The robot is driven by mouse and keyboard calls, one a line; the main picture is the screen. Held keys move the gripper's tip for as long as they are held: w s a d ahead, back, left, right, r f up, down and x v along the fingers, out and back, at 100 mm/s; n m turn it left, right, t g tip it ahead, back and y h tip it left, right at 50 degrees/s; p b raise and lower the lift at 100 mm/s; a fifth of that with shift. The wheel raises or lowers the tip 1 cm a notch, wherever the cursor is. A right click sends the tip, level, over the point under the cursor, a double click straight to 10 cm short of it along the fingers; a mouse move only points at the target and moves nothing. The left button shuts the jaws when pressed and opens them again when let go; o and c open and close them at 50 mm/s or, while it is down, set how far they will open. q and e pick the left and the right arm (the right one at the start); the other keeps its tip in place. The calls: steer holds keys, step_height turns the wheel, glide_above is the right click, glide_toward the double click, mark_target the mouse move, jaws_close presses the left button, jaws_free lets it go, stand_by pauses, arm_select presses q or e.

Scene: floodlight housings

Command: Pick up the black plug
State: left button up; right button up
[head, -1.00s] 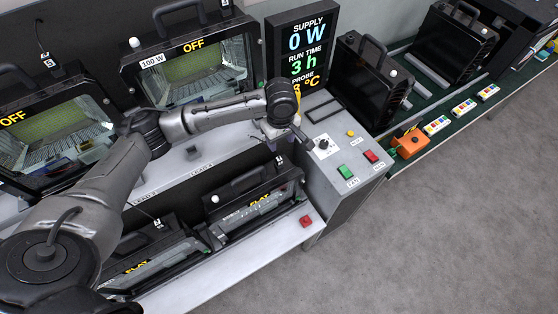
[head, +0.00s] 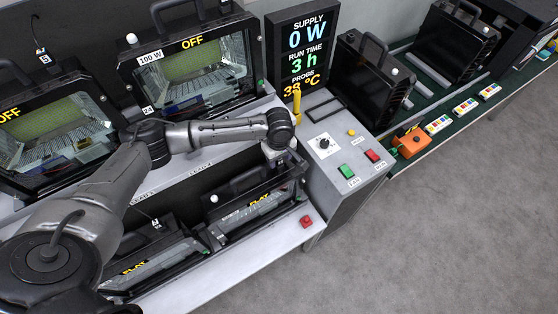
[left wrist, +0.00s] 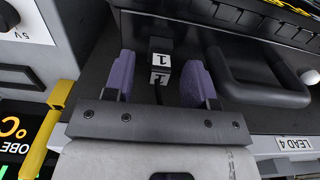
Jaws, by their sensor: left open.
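My left gripper (head: 280,160) is at the back edge of the right-hand floodlight marked FLAT (head: 262,200) in the head view. In the left wrist view the left gripper (left wrist: 160,75) has two purple fingers spread apart. A small black plug (left wrist: 160,58) with white tags reading 1 lies between the fingers, with a visible gap on each side. Its lower part and thin dark cable run towards the gripper body. The plug cannot be made out in the head view, where the gripper covers that spot. My right gripper does not show.
A yellow probe (head: 297,103) stands just right of the gripper, by the supply display (head: 303,50). A black carry handle (left wrist: 255,85) is close beside the fingers. The grey control box (head: 335,160) has a knob and several buttons. Grey floor is clear at right.

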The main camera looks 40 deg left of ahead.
arm_select(q)
steer(key=shift+f, duration=0.2)
steer(key=shift+c, duration=0.3)
jaws_close()
steer(key=shift+r, duration=0.15)
